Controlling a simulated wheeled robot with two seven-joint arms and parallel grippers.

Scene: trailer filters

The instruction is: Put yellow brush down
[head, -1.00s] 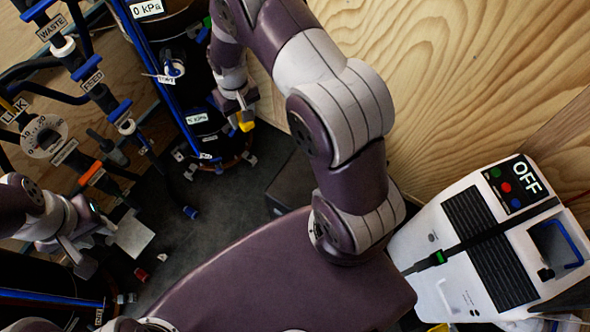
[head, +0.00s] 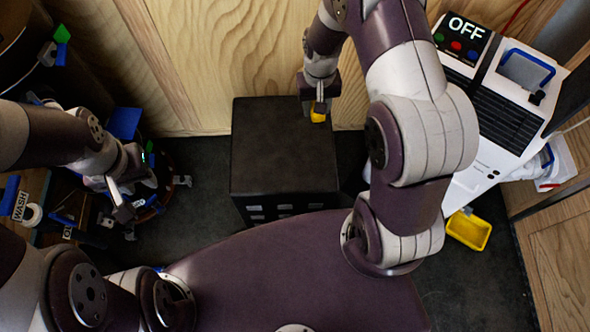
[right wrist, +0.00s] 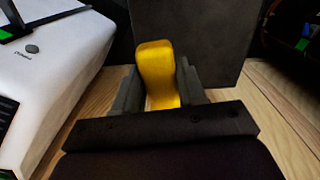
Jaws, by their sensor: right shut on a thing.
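The yellow brush (head: 318,116) is a small yellow piece under my right gripper (head: 318,105) in the head view. My right gripper is shut on it, near the far right corner of a black box (head: 283,150). The right wrist view shows the brush's yellow handle (right wrist: 157,72) between the two dark fingers, with a dark flat face beyond it. I cannot tell whether the brush touches the box. My left gripper (head: 132,190) is at the left with its fingers apart and nothing seen between them.
The black box's top is bare. A white machine (head: 500,110) with an OFF display stands at the right. A yellow tray (head: 468,230) lies on the floor beside it. A plywood wall (head: 230,50) rises behind. Dark equipment with blue fittings stands at the left.

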